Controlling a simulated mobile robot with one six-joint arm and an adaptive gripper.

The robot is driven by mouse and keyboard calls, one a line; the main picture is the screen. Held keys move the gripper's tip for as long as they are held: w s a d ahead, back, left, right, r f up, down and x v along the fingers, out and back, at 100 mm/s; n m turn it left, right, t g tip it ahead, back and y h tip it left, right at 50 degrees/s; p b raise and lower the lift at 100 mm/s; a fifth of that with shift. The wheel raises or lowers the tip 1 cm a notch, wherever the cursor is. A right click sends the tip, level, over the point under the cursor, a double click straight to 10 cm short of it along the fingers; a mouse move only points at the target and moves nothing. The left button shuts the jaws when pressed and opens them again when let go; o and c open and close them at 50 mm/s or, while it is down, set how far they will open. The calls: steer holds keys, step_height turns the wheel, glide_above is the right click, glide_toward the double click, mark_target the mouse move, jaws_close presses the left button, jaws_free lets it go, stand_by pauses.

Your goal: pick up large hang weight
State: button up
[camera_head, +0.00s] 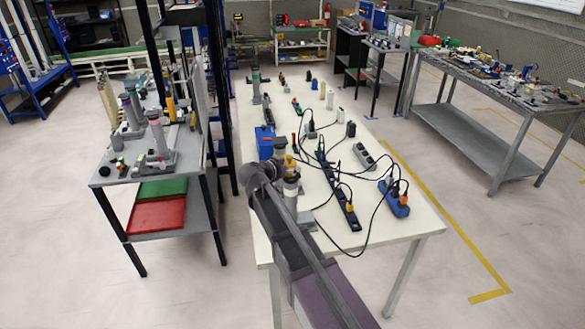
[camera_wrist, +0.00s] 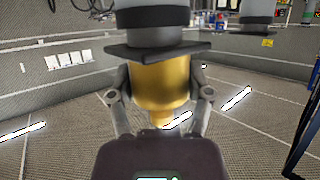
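A gold cylinder, which may be the large hang weight, shows in the middle of the wrist view (camera_wrist: 160,86). It narrows toward its lower end. A dark plate (camera_wrist: 158,51) and a grey cylinder with a black band cover its top. My gripper (camera_wrist: 161,80) has one finger on each side of the gold cylinder, close to its sides. I cannot tell whether the fingers press on it. In the head view, my gripper is at the near left end of the white table (camera_head: 408,226), beside a grey stand with a small yellow-orange part (camera_head: 290,161). My arm hides part of that spot.
A black power strip (camera_head: 338,190), a blue socket block (camera_head: 394,199) and loose black cables lie on the white table. A second table (camera_head: 112,174) with several grey stands is on the left. A cluttered grey bench (camera_head: 465,78) stands at the right. The floor between is clear.

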steer(key=shift+c, duration=0.7)
steer(key=shift+r, duration=0.1)
step_height(320, 180, up, 3)
steer(key=p, duration=0.3)
steer(key=s+a+r+p, duration=0.1)
steer(key=s+p, duration=0.1)
steer(key=s, duration=1.4)
steer(key=shift+a+r, duration=0.25)
steer(key=shift+r, duration=0.1)
steer(key=shift+s, duration=0.15)
stand_by(0.9)
